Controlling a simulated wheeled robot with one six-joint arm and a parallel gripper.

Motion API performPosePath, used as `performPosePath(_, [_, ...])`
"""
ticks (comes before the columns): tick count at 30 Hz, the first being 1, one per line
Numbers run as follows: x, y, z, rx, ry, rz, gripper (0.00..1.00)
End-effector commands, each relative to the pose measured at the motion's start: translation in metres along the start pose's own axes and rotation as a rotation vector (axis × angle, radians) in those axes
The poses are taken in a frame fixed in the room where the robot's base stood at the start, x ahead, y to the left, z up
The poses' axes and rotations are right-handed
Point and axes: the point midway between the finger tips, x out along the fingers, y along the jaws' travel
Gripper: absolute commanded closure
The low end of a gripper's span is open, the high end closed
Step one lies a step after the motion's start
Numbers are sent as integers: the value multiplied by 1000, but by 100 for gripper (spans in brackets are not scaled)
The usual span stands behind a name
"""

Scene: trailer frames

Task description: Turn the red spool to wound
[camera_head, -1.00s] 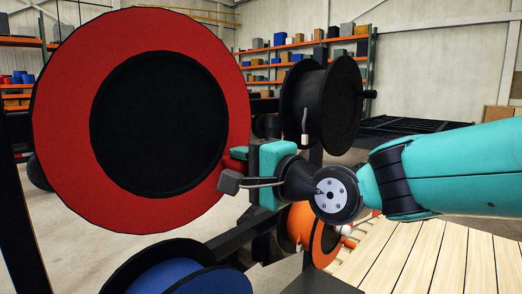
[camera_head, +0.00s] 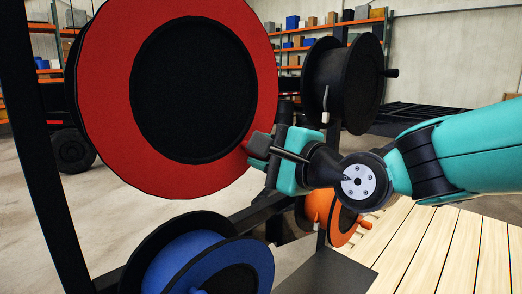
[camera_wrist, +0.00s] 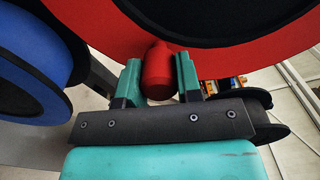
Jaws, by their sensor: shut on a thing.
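The red spool (camera_head: 110,115), a large red disc with a black centre, stands upright at the upper left in the head view. Its red rim (camera_wrist: 230,52) fills the top of the wrist view. My gripper (camera_head: 257,147) is at the spool's lower right edge. In the wrist view its two green fingers (camera_wrist: 160,82) stand on either side of a red handle (camera_wrist: 158,70) that sticks out from the rim. The gripper is shut on this handle. In the head view the handle is mostly hidden by the gripper.
A blue spool (camera_head: 190,262) is below the red one. A black spool (camera_head: 352,85) and an orange spool (camera_head: 343,222) are to the right, near my arm. Dark rack posts (camera_head: 45,165) hold the spools. A pale plank surface (camera_head: 440,250) lies at the lower right.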

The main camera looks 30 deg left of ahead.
Motion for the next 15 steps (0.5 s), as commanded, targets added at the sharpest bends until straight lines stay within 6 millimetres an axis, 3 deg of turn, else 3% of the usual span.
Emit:
performPosePath(1, [0,0,1,0,-2,2,100])
performPosePath(2, [0,0,1,0,-2,2,65])
performPosePath(5, [0,0,1,0,-2,2,42])
performPosePath(15, [0,0,0,-1,-1,1,42])
